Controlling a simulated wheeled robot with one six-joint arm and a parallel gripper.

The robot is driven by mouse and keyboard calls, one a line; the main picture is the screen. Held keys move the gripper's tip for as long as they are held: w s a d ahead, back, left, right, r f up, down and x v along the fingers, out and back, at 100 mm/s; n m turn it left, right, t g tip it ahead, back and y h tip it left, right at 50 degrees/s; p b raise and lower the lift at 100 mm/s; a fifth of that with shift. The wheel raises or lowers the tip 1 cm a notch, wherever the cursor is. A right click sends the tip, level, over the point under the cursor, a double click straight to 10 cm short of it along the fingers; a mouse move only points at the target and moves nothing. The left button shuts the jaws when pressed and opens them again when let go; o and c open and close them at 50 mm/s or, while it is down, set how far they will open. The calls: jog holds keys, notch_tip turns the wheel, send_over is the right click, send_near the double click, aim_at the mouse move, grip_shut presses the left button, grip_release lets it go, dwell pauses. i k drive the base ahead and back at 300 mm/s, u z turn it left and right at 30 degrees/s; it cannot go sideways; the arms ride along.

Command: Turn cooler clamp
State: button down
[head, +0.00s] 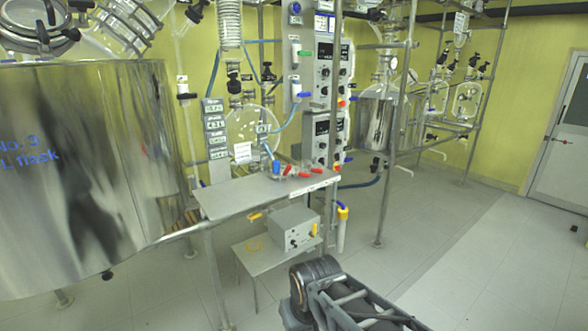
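No part is clearly marked as the cooler clamp. A ribbed glass column (229,28), which may be the cooler, stands at the top centre. A black clamp-like knob (234,82) sits just below it, and another black fitting (267,72) is to its right. A round glass flask (251,124) hangs below them. Several red and blue valve handles (277,168) are near the shelf. My arm shows at the bottom right, apart from all of these. My gripper's fingers are not visible.
A large shiny steel vessel (85,185) fills the left. A grey metal shelf (262,193) stands before the flask, with a control box (292,229) on a lower stand. Steel posts (397,130) carry more glassware behind. Open tiled floor (460,245) lies to the right.

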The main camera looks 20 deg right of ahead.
aim_at(284, 174)
jog(key=z, duration=0.75)
jog(key=i, duration=1.45)
jog(key=u, duration=0.25)
